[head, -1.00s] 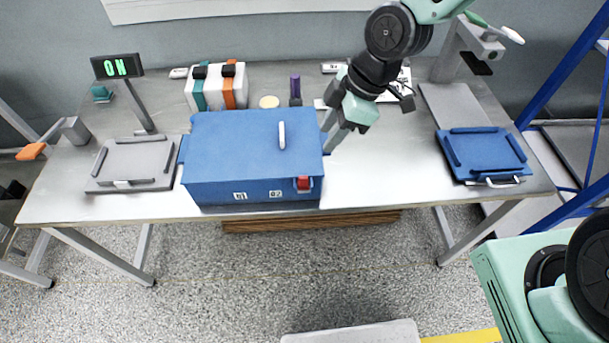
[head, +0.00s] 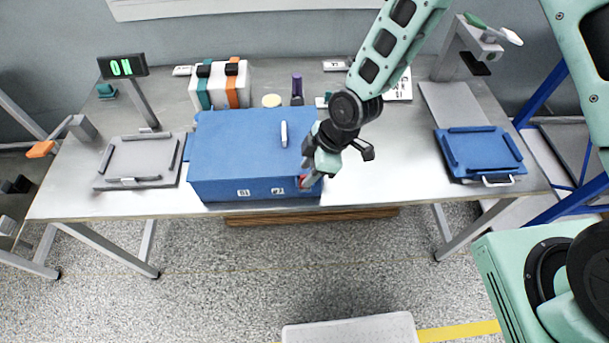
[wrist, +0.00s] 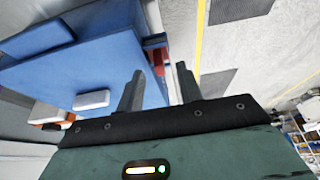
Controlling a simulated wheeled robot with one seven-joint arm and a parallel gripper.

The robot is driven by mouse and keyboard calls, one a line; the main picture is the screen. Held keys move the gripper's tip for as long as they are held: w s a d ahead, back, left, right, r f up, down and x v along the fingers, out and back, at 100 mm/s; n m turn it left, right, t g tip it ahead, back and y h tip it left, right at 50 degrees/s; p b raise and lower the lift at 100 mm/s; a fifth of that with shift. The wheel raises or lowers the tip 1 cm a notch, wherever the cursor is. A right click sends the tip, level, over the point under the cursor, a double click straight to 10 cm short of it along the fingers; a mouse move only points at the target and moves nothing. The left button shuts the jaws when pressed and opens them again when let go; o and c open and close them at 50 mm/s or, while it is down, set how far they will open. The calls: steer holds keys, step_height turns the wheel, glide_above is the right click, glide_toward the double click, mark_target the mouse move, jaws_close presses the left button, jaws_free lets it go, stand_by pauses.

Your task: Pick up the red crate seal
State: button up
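The red crate seal (head: 302,180) is on the front right corner of the blue crate (head: 240,150), mostly hidden behind my gripper in the head view. In the wrist view the red seal (wrist: 156,42) shows beyond the fingertips, at the crate's (wrist: 90,65) edge. My gripper (head: 308,180) is at that corner, pointing down. In the wrist view my gripper (wrist: 160,75) has its two fingers apart with nothing between them. I cannot tell whether a finger touches the seal.
The crate's lid has a white handle (head: 284,134). A grey tray (head: 140,158) lies left of it, and a blue tray (head: 478,152) lies far right. The table between crate and blue tray is clear.

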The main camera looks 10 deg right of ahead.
steer(key=shift+a+f, duration=0.25)
steer(key=shift+f, duration=0.4)
jaws_close()
steer(key=shift+r, duration=0.1)
